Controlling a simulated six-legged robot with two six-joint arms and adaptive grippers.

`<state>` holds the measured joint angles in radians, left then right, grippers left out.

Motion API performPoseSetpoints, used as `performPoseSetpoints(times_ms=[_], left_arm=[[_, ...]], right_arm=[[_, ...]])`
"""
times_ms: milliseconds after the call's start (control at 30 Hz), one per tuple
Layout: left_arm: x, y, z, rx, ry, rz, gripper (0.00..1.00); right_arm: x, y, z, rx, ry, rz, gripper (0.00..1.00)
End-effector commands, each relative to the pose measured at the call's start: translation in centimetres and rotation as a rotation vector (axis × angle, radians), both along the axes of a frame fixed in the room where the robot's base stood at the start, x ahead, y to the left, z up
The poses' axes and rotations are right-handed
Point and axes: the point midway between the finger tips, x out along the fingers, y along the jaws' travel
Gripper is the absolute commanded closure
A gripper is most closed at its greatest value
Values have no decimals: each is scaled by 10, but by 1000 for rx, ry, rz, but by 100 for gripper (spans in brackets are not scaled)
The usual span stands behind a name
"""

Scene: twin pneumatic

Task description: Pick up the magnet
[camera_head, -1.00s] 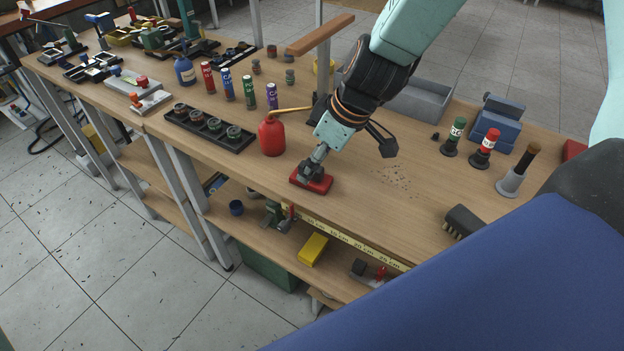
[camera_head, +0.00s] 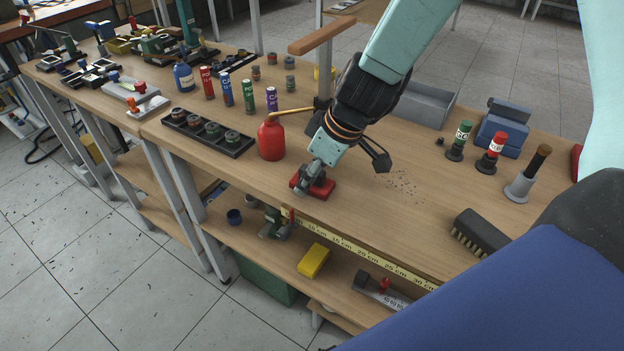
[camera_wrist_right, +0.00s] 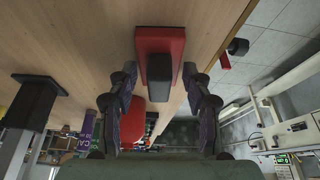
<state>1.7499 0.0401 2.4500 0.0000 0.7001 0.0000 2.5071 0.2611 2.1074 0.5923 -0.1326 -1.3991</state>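The magnet is a red block with a dark grip on top; I take the red block (camera_head: 318,190) lying flat near the front edge of the bench to be it. In the right wrist view the magnet (camera_wrist_right: 160,42) is in the upper middle, its dark grip towards me. My right gripper (camera_head: 312,176) is down over the magnet and hides part of it. In the right wrist view my right gripper (camera_wrist_right: 160,78) is open, with one finger on each side of the dark grip and a visible gap to each. My left gripper is not in view.
A red oil can (camera_head: 271,140) stands close to the left of the gripper. A black tray of small pots (camera_head: 207,132) lies farther left. A black brush (camera_head: 480,232) lies to the right, with coloured-top bottles behind it. Dark specks are scattered right of the magnet.

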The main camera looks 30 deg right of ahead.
Motion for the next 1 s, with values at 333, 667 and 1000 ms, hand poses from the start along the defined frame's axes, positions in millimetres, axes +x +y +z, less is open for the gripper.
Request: performPoseSetpoints(times_ms=[333,667,1000], left_arm=[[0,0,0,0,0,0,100],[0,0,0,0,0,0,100],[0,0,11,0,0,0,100]], right_arm=[[0,0,0,0,0,-1,83],[0,0,0,0,0,0,98],[0,0,13,1,-1,0,98]])
